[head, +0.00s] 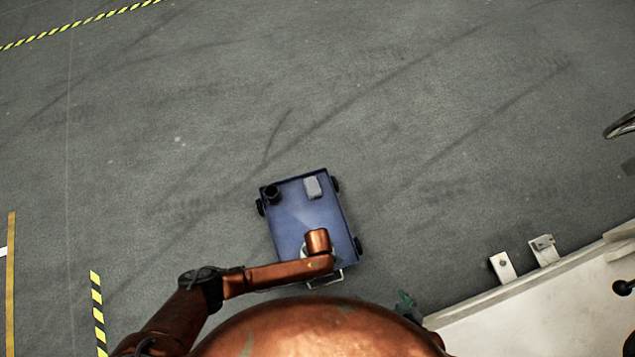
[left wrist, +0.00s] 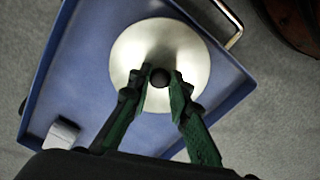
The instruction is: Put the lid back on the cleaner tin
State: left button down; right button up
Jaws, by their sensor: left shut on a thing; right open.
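The lid (left wrist: 135,55) is a round, pale silvery disc with a dark knob (left wrist: 159,77) at its middle. My left gripper (left wrist: 160,84) is shut on the knob, with a green finger on each side. The lid lies over the near, handle end of a blue cart; in the head view my left wrist mostly covers it. I cannot tell its height above the cart. A dark round container (head: 271,192), perhaps the cleaner tin, stands at the cart's far left corner. My right gripper (head: 406,304) is a small green shape beside my body, largely hidden.
The blue cart (head: 285,225) has a raised rim, black wheels and a metal handle (head: 325,281). A grey block (head: 313,187) lies at its far end and also shows in the left wrist view (left wrist: 62,133). A pale bench (head: 545,308) stands at right. Floor beyond the cart is clear.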

dwell(0.4)
pick_arm(q)
jog(key=c, duration=1.7)
grip_release()
jog(key=o, duration=0.5)
jog(key=shift+c, duration=0.2)
jog(key=shift+r+p, duration=3.45)
jog(key=shift+r, duration=0.1)
pick_arm(e)
notch_tip(320, 180, up, 9)
jog(key=w+t, duration=0.1)
jog(key=w, duration=0.1)
pick_arm(q)
jog(key=shift+c, duration=0.6)
pick_arm(e)
jog(key=shift+w+f, duration=0.1)
